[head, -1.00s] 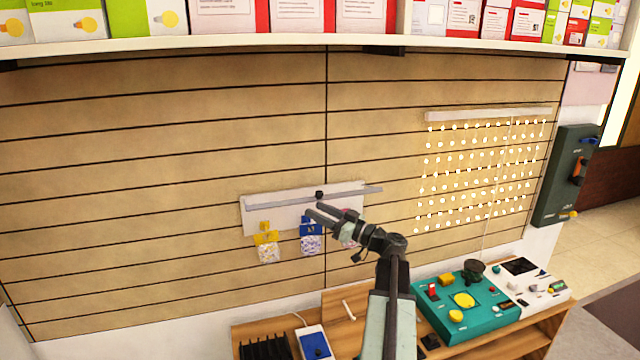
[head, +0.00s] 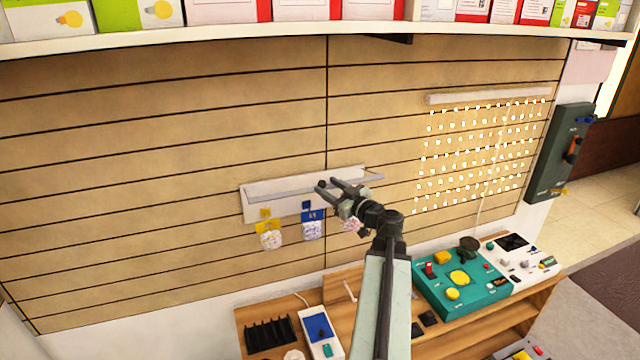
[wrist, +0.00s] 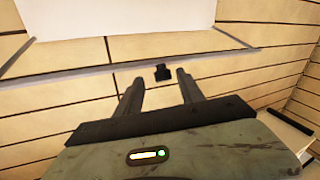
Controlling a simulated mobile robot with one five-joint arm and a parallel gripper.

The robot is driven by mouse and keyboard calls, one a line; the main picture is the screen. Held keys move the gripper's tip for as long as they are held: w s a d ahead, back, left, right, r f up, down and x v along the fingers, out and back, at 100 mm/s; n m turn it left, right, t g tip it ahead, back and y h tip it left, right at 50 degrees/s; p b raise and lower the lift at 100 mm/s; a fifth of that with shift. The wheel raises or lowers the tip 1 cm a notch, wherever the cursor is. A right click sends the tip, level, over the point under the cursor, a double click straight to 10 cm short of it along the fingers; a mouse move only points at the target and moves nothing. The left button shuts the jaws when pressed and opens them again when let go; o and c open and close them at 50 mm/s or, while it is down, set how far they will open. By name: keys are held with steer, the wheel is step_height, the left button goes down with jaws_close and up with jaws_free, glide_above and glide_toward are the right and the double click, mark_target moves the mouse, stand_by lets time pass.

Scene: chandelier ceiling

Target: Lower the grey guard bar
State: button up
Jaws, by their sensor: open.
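The grey guard bar (head: 374,177) runs across the front of a white panel (head: 250,212) on the slatted wall. In the wrist view the bar (wrist: 60,73) crosses above my fingers, and a short side arm runs back at its left. A small black knob (wrist: 162,72) is at the bar's middle. My gripper (head: 327,185) is open at the bar in the head view. In the wrist view my gripper (wrist: 160,84) has one finger on each side of the knob's line, with the knob just beyond the tips. I cannot tell whether the fingers touch it.
Small packs hang under the panel, one with a yellow tag (head: 267,225) and one with a blue tag (head: 312,214). A lit string of bulbs (head: 470,150) hangs at the right. A shelf edge (head: 230,38) is above, and a wooden bench (head: 345,277) with devices is below.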

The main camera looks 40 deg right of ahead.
steer(key=shift+w+a, duration=0.2)
steer(key=shift+w, duration=0.75)
steer(key=shift+s, duration=0.2)
steer(key=shift+c, duration=0.3)
jaws_close()
steer(key=shift+d, duration=0.1)
